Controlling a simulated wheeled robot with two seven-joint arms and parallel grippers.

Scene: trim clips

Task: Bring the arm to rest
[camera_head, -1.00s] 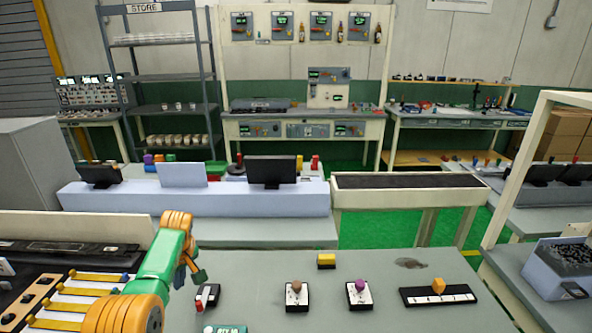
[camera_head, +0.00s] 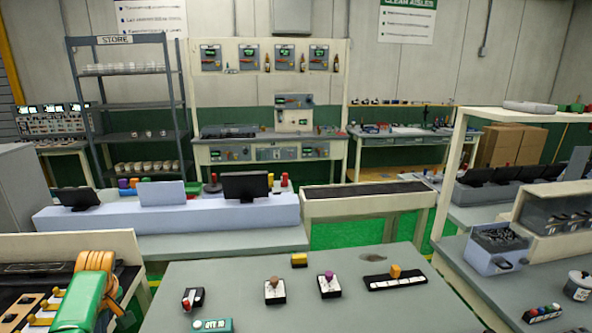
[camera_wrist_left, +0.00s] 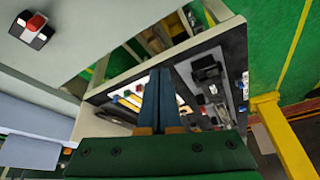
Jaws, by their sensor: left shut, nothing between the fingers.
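My left arm (camera_head: 82,300), green with orange joints, comes in at the lower left of the head view. It stands over the bench with the yellow strips, left of the grey table. Its gripper is hidden or too unclear to make out there. In the left wrist view my left gripper (camera_wrist_left: 158,100) shows two blue fingers together, shut and empty. Below the fingers in that view are a white-edged bench with dark trays and green floor. My right gripper is in neither view.
The grey table (camera_head: 225,283) carries a red-button box (camera_head: 193,298), a green device (camera_head: 212,325), brown-knob (camera_head: 274,290) and purple-knob (camera_head: 329,285) boxes, a yellow block (camera_head: 299,260) and a black-and-white strip (camera_head: 395,281). A grey-blue bin (camera_head: 497,249) stands at the right.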

